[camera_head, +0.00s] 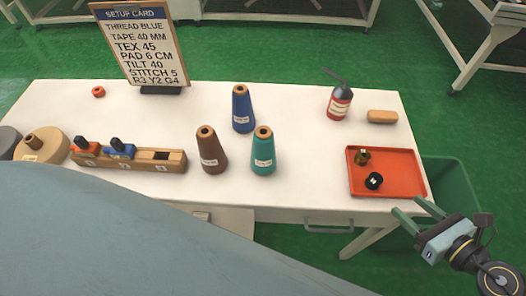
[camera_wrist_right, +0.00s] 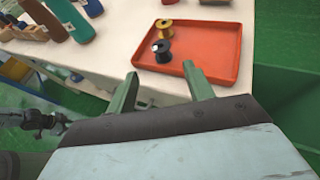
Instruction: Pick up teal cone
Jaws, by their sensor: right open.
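The teal cone (camera_head: 263,152) stands upright on the white table, right of the brown cone (camera_head: 211,151) and in front of the blue cone (camera_head: 242,109). It also shows at the upper left of the right wrist view (camera_wrist_right: 68,20), cut by the frame edge. My right gripper (camera_head: 413,216) is open and empty, just off the table's front right corner, well right of the teal cone. In the right wrist view its two green fingers (camera_wrist_right: 160,90) stand apart below the tray. My left gripper is not in view.
A red tray (camera_head: 408,190) with two small spools lies at the table's right. A wooden rack (camera_head: 170,166) is left of the cones. A large grey-blue surface covers the lower left. A green bin (camera_head: 455,175) is at right.

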